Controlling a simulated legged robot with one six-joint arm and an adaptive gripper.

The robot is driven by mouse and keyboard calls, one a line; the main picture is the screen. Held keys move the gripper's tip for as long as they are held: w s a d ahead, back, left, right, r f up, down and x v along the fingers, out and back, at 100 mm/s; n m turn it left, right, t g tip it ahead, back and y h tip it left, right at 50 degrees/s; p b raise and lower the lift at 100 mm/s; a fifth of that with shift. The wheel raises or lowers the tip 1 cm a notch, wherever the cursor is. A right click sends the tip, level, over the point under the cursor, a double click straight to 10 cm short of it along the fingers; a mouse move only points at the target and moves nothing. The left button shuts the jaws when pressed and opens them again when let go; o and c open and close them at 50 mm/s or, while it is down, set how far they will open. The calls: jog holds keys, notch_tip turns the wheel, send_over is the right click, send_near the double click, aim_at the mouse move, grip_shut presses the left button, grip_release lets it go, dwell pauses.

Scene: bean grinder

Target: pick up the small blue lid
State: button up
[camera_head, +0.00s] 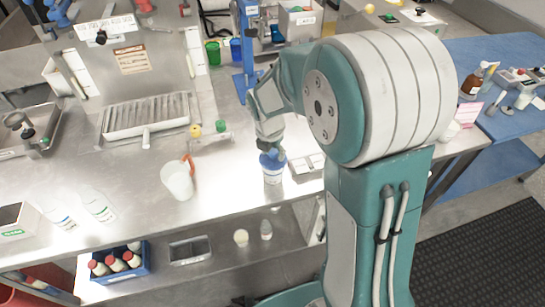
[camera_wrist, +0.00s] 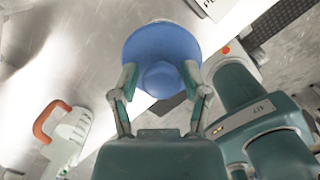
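The small blue lid (camera_head: 272,160) sits on top of a white container (camera_head: 273,176) near the front edge of the steel counter. My gripper (camera_head: 270,148) points down at it from above and partly hides it. In the wrist view the lid (camera_wrist: 161,44) is a round blue disc with a raised knob in the middle. The two fingers of my gripper (camera_wrist: 161,77) are spread on the left and right of the knob, with a small gap on each side. Whether the fingertips touch the lid cannot be told.
A white jug (camera_head: 178,181) with an orange handle stands to the left on the counter. A small tray (camera_head: 308,167) lies just right of the container. Two white bottles stand farther left. A blue crate (camera_head: 118,272) of bottles is on the lower shelf.

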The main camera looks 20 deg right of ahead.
jog(key=shift+c, duration=1.2)
jog(key=shift+r, duration=0.1)
